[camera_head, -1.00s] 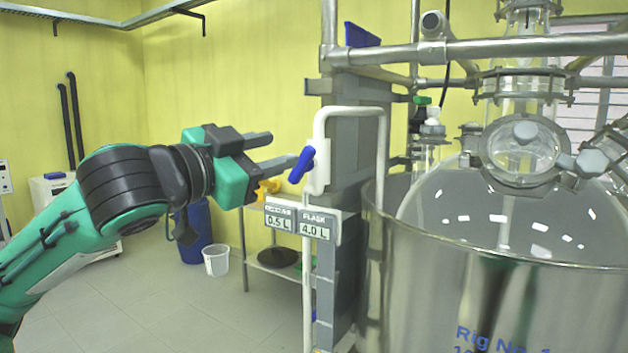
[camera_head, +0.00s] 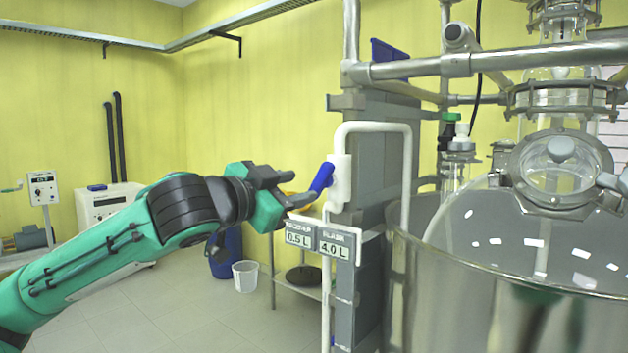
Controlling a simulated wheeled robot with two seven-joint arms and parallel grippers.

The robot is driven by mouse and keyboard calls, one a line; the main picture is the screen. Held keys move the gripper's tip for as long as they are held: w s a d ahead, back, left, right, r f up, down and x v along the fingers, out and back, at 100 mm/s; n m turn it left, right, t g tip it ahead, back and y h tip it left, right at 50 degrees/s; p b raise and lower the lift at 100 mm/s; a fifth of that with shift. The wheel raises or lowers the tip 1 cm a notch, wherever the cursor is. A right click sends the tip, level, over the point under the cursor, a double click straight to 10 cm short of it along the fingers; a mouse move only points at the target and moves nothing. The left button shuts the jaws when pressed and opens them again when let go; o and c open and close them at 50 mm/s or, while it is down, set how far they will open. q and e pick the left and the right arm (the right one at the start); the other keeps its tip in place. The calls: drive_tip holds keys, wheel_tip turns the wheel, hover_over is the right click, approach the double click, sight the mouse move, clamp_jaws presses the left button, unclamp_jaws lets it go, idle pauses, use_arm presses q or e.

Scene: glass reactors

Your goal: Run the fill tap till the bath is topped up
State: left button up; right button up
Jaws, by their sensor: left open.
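The fill tap has a blue lever handle (camera_head: 321,178) on a white valve body (camera_head: 340,182). Its white pipe (camera_head: 408,150) arches over toward the steel bath (camera_head: 480,285), whose rim shows at the right. My left gripper (camera_head: 304,190) is open, with its fingertips close to the blue handle; I cannot tell whether they touch it. A small display panel (camera_head: 318,240) below the tap reads 0.5 L on the left and FLASK 4.0 L on the right. The water level in the bath is not visible. My right gripper is not in view.
A large glass vessel (camera_head: 490,225) sits in the bath, with a clamped flange (camera_head: 560,172) and steel frame pipes (camera_head: 490,62) above. A grey post (camera_head: 370,190) stands behind the tap. A white bucket (camera_head: 245,276) and blue drum (camera_head: 226,255) stand on the open floor behind my arm.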

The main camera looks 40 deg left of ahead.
sight(316, 183)
use_arm(q)
drive_tip(key=w, duration=0.5)
drive_tip(key=shift+w+d+p, duration=0.25)
drive_tip(key=shift+p, duration=0.1)
drive_tip(key=c, duration=0.9)
